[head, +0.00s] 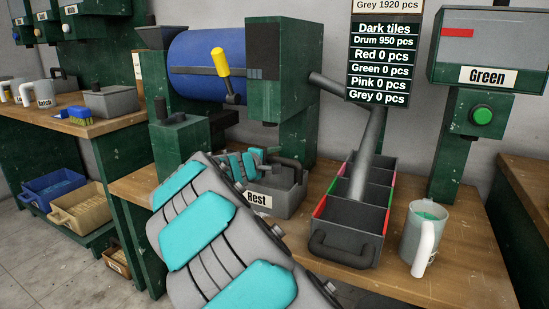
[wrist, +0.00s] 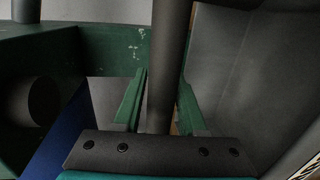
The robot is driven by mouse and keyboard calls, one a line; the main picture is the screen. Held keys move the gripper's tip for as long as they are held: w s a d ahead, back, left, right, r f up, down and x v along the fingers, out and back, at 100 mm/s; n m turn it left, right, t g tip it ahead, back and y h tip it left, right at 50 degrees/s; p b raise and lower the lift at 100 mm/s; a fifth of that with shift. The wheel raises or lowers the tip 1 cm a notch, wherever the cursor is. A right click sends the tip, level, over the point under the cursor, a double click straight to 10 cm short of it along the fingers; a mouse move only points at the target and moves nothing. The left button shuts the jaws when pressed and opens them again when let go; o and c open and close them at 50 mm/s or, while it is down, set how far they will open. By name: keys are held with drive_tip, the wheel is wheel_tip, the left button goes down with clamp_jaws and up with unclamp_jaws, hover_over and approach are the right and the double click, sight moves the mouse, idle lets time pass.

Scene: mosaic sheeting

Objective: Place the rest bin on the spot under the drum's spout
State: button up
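The rest bin (head: 262,205) is a grey open box with a "Rest" label and a dark handle (head: 292,166). It sits on the wooden bench, partly hidden by my grey and cyan arm. The drum (head: 205,65) is blue, with a green housing whose spout (head: 270,120) points down above and behind the bin. My gripper (wrist: 162,105) is at the bin; the arm hides most of it in the head view. In the wrist view its two green fingers stand on either side of a dark bar (wrist: 167,60), apparently the handle. Whether they press on it is unclear.
A divided box (head: 345,238) with coloured edges stands right of the bin, under a slanting pipe (head: 366,150). A mug (head: 420,238) stands further right, before the "Green" dispenser (head: 488,75). A side bench with containers is at left. Bare bench shows around the mug.

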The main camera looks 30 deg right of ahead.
drive_tip(key=o, duration=0.3)
drive_tip(key=shift+a+r, duration=0.1)
drive_tip(key=shift+r, duration=0.05)
drive_tip(key=v, duration=1.1)
drive_tip(key=shift+s+a, duration=0.3)
